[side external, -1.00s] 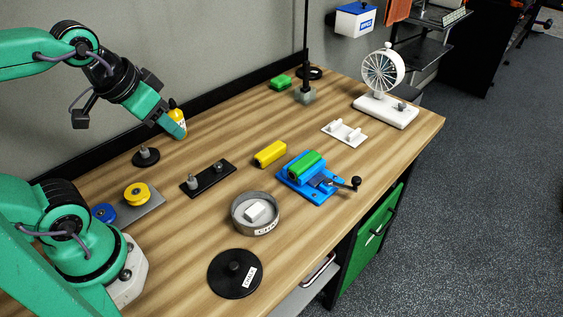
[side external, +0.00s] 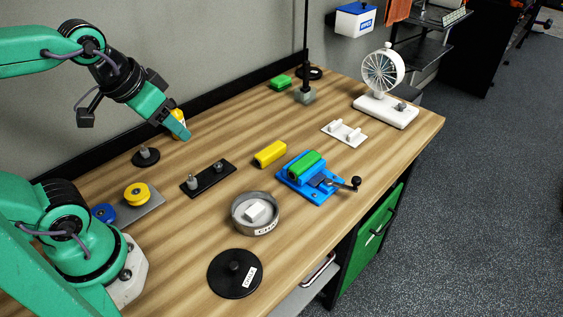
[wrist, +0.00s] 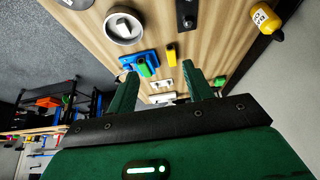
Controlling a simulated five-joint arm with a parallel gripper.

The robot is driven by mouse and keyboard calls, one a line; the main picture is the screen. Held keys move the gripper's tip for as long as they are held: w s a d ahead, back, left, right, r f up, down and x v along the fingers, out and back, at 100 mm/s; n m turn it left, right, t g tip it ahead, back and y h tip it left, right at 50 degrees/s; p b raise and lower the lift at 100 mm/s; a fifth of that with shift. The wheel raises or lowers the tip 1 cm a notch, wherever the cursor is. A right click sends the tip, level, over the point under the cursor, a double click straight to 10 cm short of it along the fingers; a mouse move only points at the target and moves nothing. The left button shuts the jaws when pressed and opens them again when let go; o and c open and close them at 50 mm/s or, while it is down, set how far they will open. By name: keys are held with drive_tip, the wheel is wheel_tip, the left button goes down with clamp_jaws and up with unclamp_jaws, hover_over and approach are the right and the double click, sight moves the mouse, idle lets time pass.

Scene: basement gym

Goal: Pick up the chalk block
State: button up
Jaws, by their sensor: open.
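The white chalk block (side external: 255,210) lies inside a round grey metal bowl (side external: 237,224) with a label on its front, near the front middle of the bench. In the wrist view the chalk block (wrist: 123,30) shows inside the bowl (wrist: 139,38) at the upper left. My gripper (side external: 183,132) is above the back left part of the bench, well away from the bowl and higher than it. In the wrist view my gripper (wrist: 160,88) shows its two green fingers apart, with nothing held between them.
A black lid (side external: 228,278) with a knob lies in front of the bowl. A blue vise (side external: 315,195) holding a green block and a yellow block (side external: 270,153) are right of it. A black plate with pegs (side external: 212,180) lies behind. A yellow bottle (wrist: 265,17) stands near my gripper.

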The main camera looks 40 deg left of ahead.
drive_tip(key=w+d+f+g, duration=0.3)
drive_tip(key=w+d+f, duration=0.2)
drive_tip(key=w+f, duration=0.1)
drive_tip(key=g, duration=0.2)
approach(255, 209)
drive_tip(key=shift+a, duration=0.3)
drive_tip(key=shift+w+d+f, duration=0.15)
drive_tip(key=shift+d+f, duration=0.15)
drive_tip(key=shift+f, duration=0.35)
drive_tip(key=shift+f, duration=1.25)
drive_tip(key=shift+f, duration=2.65)
